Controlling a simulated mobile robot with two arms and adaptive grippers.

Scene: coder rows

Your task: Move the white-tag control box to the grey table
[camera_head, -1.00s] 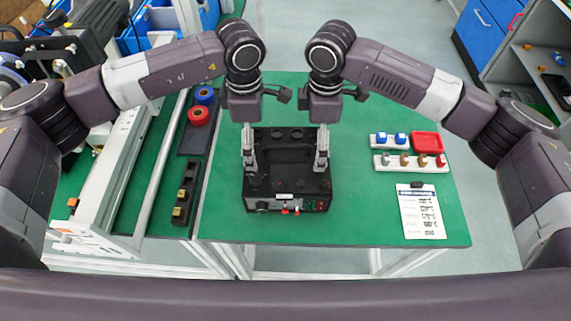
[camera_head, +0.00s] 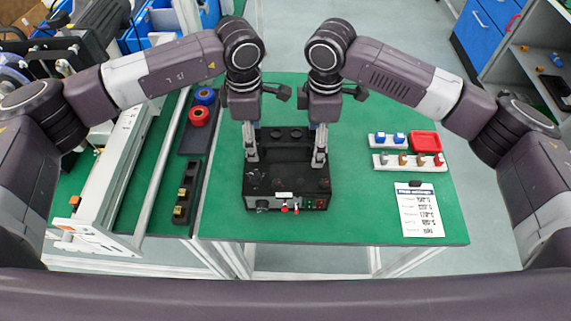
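The control box (camera_head: 288,183) is black, with a white tag (camera_head: 284,194) and several small red and white controls on its front. It shows over the middle of the green-topped table (camera_head: 370,220). My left gripper (camera_head: 253,160) points down at the box's left side, and my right gripper (camera_head: 319,160) points down at its right side. Both fingertips overlap the box's edges. I cannot tell whether they are closed on it, nor whether the box rests on the table. I see no clearly grey tabletop.
At the right are small parts on white strips (camera_head: 393,168), a red tray (camera_head: 425,140) and a printed sheet (camera_head: 420,212). A dark rack with red and blue rolls (camera_head: 199,116) and a long rail stand left. Green surface is clear on both sides of the box.

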